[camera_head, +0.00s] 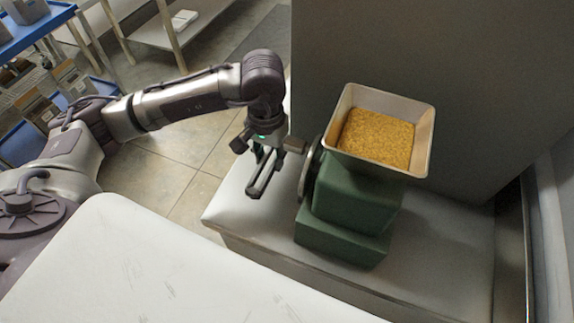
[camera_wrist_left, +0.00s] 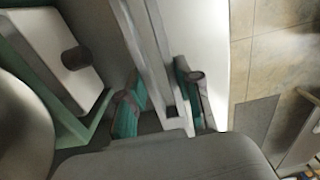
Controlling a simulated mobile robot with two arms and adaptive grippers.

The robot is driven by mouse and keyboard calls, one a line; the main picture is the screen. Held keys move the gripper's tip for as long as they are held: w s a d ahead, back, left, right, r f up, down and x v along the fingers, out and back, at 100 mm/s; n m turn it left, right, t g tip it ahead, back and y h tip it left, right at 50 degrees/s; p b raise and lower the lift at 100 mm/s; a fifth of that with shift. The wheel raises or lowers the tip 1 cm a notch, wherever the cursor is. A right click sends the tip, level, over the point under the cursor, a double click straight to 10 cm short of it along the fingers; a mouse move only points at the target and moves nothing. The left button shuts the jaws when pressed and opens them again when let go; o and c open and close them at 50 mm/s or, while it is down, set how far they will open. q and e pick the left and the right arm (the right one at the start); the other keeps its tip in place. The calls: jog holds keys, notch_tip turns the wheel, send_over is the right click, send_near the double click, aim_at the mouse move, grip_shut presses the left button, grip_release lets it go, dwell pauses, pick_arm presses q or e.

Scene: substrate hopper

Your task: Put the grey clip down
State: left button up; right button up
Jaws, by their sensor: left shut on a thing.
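My left gripper (camera_head: 262,172) hangs just left of the green machine, above the left end of the pale bench. In the left wrist view its two teal-padded fingers (camera_wrist_left: 158,98) stand on either side of a long grey bar, which I take to be the grey clip (camera_wrist_left: 158,50). The gripper is shut on it. In the head view the clip (camera_head: 263,180) is a narrow grey bar slanting down from the fingers, partly hidden by them. I cannot tell whether its lower end touches the bench. My right gripper is not in view.
The green machine (camera_head: 350,205) carries a metal hopper (camera_head: 428,140) with golden grain (camera_head: 377,137). A dark round disc (camera_head: 308,175) and a brown knob (camera_head: 295,145) are close to my gripper. The pale bench (camera_head: 235,215) has some bare room at its left end.

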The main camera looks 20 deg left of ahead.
aim_at(285, 178)
pick_arm(q)
jog(key=w+d+f, duration=0.2)
jog(key=shift+d, duration=0.3)
notch_tip(285, 178, down, 4)
jog(key=shift+r+p, duration=0.1)
jog(key=shift+p, duration=0.8)
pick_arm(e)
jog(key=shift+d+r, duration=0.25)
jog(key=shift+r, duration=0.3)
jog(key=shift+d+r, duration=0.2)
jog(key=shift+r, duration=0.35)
pick_arm(q)
jog(key=shift+f, duration=0.25)
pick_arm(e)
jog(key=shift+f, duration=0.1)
pick_arm(q)
jog(key=shift+f+b, duration=0.1)
jog(key=shift+b, duration=0.25)
jog(key=o, duration=1.1)
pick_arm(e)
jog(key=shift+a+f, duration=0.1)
